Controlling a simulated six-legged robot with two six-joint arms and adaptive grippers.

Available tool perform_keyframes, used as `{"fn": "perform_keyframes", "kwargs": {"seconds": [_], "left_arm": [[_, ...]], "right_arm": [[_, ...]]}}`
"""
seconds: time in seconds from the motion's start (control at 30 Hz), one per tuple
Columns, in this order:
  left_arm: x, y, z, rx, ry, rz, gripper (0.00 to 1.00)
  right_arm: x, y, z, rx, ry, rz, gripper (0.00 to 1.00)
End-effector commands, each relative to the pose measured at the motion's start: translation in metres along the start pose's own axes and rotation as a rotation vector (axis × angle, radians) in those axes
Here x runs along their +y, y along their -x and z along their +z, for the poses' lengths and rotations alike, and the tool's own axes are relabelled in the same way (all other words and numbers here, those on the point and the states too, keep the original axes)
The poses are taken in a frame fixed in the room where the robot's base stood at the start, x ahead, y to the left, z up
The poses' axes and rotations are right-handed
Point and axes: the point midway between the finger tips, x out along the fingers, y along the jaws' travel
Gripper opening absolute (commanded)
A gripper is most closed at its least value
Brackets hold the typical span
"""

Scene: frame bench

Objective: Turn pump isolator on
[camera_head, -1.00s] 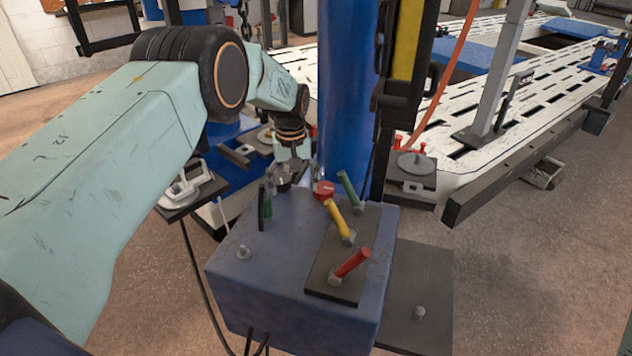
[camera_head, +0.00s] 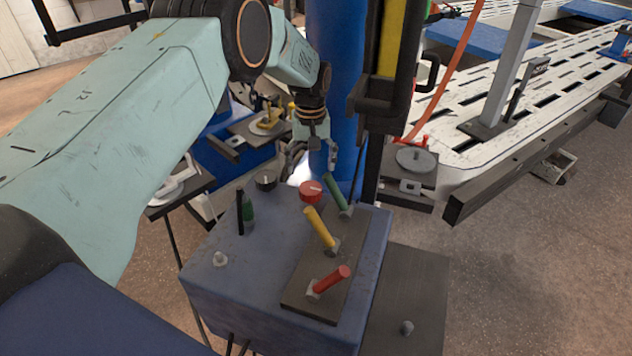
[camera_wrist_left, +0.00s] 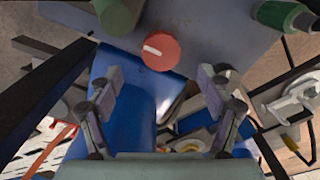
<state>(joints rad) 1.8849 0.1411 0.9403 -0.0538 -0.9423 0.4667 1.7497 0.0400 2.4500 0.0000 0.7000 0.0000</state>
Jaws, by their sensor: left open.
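A round red knob with a white pointer line (camera_head: 311,190) stands on top of the blue box (camera_head: 235,290), near its far edge. I take it for the pump isolator; no label is readable. In the left wrist view the red knob (camera_wrist_left: 160,52) shows at top centre, its white line running slightly aslant across the picture. My left gripper (camera_head: 312,163) is open and empty, just above and behind the knob. In the left wrist view its fingers (camera_wrist_left: 160,88) are spread, with the knob beyond their tips, not visibly touched. My right gripper is not in view.
Close to the knob stand a green lever (camera_head: 336,194), a yellow lever (camera_head: 319,227) and a black knob (camera_head: 265,182). A red lever (camera_head: 331,280) is nearer. A blue column (camera_head: 335,60) rises right behind the box.

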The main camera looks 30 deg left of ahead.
Motion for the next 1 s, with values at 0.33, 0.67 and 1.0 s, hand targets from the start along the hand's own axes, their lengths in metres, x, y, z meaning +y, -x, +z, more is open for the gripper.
{"fn": "perform_keyframes", "kwargs": {"seconds": [0.33, 0.67, 1.0], "left_arm": [[-0.003, -0.040, 0.004, -0.002, -0.001, -0.001, 0.79], [-0.003, -0.076, 0.002, 0.000, -0.001, 0.000, 0.79], [-0.001, -0.078, 0.000, 0.000, -0.002, 0.000, 0.78]], "right_arm": [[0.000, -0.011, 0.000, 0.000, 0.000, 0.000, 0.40], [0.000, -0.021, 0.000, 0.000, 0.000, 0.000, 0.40], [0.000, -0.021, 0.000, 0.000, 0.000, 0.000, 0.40]]}}
